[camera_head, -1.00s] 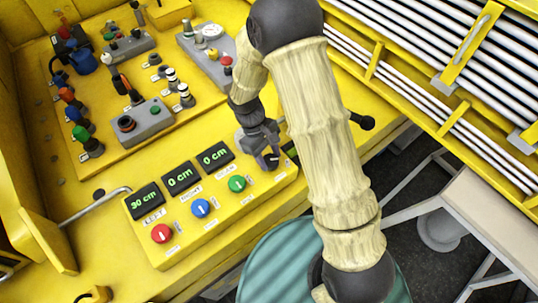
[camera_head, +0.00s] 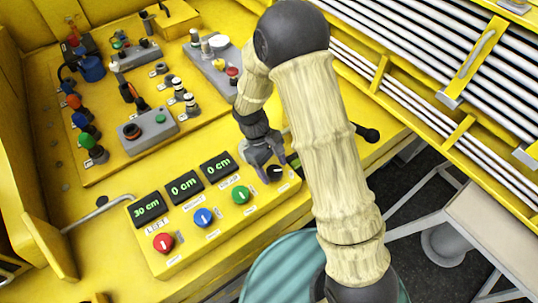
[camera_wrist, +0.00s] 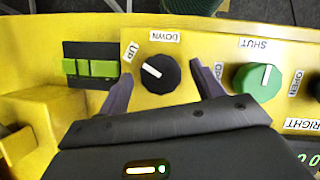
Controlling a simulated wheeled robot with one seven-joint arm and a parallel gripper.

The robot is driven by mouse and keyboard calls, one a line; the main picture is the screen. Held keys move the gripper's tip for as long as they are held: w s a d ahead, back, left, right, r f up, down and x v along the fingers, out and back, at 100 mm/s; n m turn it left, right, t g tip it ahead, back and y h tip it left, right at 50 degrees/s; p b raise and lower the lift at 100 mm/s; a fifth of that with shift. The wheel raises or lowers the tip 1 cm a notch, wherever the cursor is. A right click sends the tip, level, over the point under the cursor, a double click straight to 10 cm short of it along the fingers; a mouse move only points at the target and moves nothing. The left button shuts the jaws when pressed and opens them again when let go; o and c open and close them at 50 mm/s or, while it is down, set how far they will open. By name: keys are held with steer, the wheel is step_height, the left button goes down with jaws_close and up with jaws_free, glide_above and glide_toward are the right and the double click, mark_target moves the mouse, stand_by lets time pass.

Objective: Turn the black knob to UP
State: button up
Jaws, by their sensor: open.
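The black knob (camera_wrist: 160,73) is in the wrist view, on a yellow panel. Its white pointer line points to the upper left, toward the UP label (camera_wrist: 130,52); the DOWN label (camera_wrist: 164,36) is above the knob. My gripper (camera_wrist: 161,71) is open, one finger on each side of the knob, with a small gap visible on both sides. In the head view my gripper (camera_head: 269,167) is at the right end of the panel, its fingers spread beside the black knob (camera_head: 275,173).
A green knob (camera_wrist: 258,80) stands just right of my right finger in the wrist view. Blue (camera_head: 204,217) and red (camera_head: 163,243) knobs sit farther left on the panel in the head view.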

steer(key=b+v, duration=0.2)
steer(key=v, duration=1.5)
steer(key=shift+r+b, duration=0.2)
steer(key=shift+b, duration=0.2)
steer(key=shift+d, duration=0.1)
steer(key=s+d+f+m+t+y, duration=0.1)
steer(key=s+d+f+m+t, duration=0.1)
steer(key=s+d+m, duration=0.3)
steer(key=s+d+f+m+t+y, duration=0.2)
steer(key=s+d+m, duration=0.3)
steer(key=d, duration=0.7)
steer(key=shift+s+d+t+y, duration=0.3)
steer(key=shift+s+t, duration=0.15)
steer(key=shift+t, duration=0.35)
